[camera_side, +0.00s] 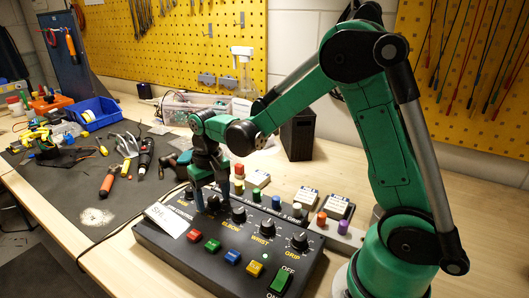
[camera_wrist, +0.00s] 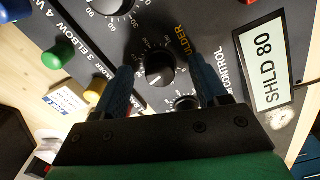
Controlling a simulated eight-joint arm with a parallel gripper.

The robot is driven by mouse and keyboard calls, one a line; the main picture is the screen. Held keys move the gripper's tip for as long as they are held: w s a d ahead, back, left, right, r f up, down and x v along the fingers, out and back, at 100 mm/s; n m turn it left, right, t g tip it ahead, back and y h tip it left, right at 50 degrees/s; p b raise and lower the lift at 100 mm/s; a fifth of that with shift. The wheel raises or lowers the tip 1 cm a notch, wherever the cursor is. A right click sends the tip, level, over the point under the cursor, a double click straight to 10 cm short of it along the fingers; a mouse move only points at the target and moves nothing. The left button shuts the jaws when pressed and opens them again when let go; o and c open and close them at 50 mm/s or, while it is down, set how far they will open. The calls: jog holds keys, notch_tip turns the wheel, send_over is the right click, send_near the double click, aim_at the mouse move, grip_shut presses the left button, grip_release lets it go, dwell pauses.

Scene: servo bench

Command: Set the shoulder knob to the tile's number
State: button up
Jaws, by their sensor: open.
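The tile (camera_wrist: 265,68) is a white plate reading "SHLD 80" at the right of the wrist view; in the side view it lies on the left end of the dark control box (camera_side: 160,246). The shoulder knob (camera_wrist: 158,68) is black and round, beside a partly hidden yellow label ending in "ULDER". My gripper (camera_side: 210,205) points down over the box's left part. In the wrist view its blue fingers stand open on either side of the shoulder knob, with gaps visible. I cannot read the knob's pointer setting.
The elbow (camera_side: 238,214), wrist (camera_side: 267,228) and grip (camera_side: 299,240) knobs continue rightward. Coloured buttons, including a red one (camera_side: 194,235), line the front, with a green switch (camera_side: 281,280). Coloured pegs stand behind. A dark mat (camera_side: 60,190) with tools lies left.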

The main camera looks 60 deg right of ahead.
aim_at(214, 199)
jog(key=shift+r, duration=2.8)
jog(key=shift+s+r, duration=0.1)
jog(key=s+a+r+n+t, duration=0.3)
jog(key=s+t, duration=0.4)
jog(key=s, duration=0.1)
jog(key=shift+s+a+n, duration=0.15)
jog(key=shift+s+n, duration=0.15)
jog(key=shift+n, duration=0.1)
